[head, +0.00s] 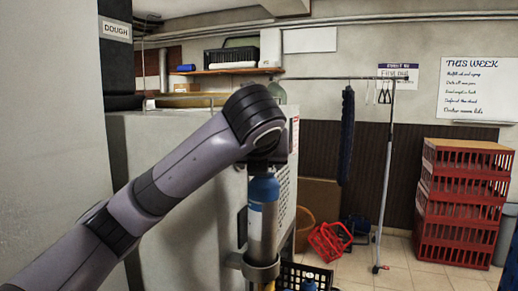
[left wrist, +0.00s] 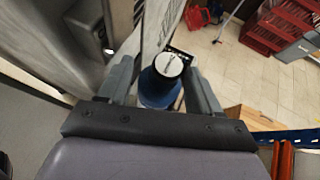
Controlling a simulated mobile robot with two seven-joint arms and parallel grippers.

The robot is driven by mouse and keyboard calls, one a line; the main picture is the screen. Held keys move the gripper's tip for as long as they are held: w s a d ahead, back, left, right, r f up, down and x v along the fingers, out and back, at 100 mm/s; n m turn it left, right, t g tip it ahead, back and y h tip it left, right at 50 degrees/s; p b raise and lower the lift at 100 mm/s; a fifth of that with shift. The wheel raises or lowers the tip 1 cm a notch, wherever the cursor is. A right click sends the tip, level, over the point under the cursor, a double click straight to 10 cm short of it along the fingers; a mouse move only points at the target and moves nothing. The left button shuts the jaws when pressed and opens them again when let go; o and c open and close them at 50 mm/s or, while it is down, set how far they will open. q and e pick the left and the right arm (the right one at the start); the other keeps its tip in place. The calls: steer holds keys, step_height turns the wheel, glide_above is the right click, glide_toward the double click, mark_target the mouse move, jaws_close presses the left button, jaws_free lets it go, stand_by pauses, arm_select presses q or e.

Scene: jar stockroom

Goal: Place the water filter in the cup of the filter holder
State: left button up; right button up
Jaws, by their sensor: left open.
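The water filter (head: 263,215) is an upright cylinder with a blue top and a silver, labelled body. Its lower end sits inside the grey ring-like cup of the filter holder (head: 260,270), on the side of the pale cabinet. The cup's inside is hidden. My left gripper (head: 266,163) is directly above the filter's top. In the left wrist view, the open fingers of the left gripper (left wrist: 160,82) stand on either side of the filter (left wrist: 160,88), whose round white cap and blue shoulder show between them. I cannot tell whether either finger touches it. My right gripper is not in view.
The pale cabinet (head: 180,190) stands close beside the arm. A dark crate (head: 322,275) with a blue-topped item is below the holder. Red crates (head: 464,205) are stacked at right, red baskets (head: 328,242) lie behind, and a clothes rail (head: 386,180) stands on open tiled floor.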

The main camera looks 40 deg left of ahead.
arm_select(q)
steer(key=v, duration=0.7)
stand_by(0.3)
steer(key=w+d+f+n+h, duration=0.1)
steer(key=w+d+f+h, duration=0.25)
steer(key=d+f, duration=0.4)
steer(key=w+d+f+n+h, duration=0.1)
steer(key=w+d+f+h, duration=0.3)
steer(key=f, duration=0.6)
steer(key=s+d+f+n+h, duration=0.1)
steer(key=d+f+n+h, duration=0.1)
steer(key=d+f+n, duration=0.35)
steer(key=s+d+f+n+h, duration=0.2)
steer(key=d+f, duration=0.1)
steer(key=f, duration=0.6)
steer(key=s+a+f+n, duration=0.2)
steer(key=s+f+n, duration=0.25)
steer(key=f, duration=0.25)
steer(key=s+a+f+n, duration=0.2)
steer(key=s+f+n, duration=0.1)
steer(key=f+n, duration=0.4)
steer(key=s+a+f+n+y, duration=0.3)
steer(key=s+a+f+n, duration=0.3)
steer(key=s+f, duration=0.5)
steer(key=s+a, duration=0.1)
steer(key=s, duration=0.2)
steer(key=shift+f, duration=0.2)
